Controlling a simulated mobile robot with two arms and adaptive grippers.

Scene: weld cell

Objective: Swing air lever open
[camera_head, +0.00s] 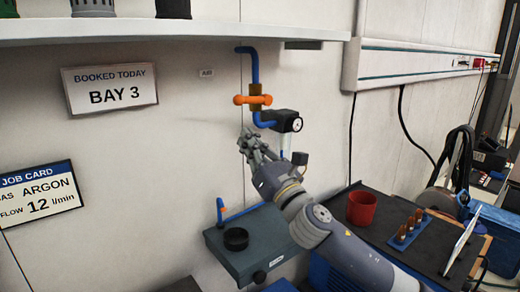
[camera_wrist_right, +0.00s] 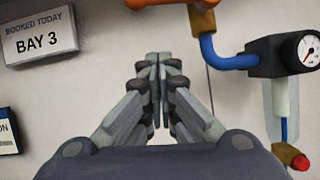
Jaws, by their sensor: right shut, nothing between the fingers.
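The orange air lever (camera_head: 253,99) sits on a brass valve body (camera_head: 255,90) in the blue air pipe (camera_head: 252,65) on the wall. The lever lies crosswise to the pipe, roughly level. Its lower edge also shows at the top of the right wrist view (camera_wrist_right: 155,2). My right gripper (camera_head: 247,137) is below the lever, a little to its left, and apart from it. In the right wrist view its fingers (camera_wrist_right: 158,62) are closed together with nothing between them. My left gripper is not in view.
A black regulator with a gauge (camera_head: 288,121) hangs just right of my right gripper. A shelf (camera_head: 150,32) runs above. A grey box (camera_head: 245,245) is below, and a red cup (camera_head: 361,208) stands on the dark bench at right.

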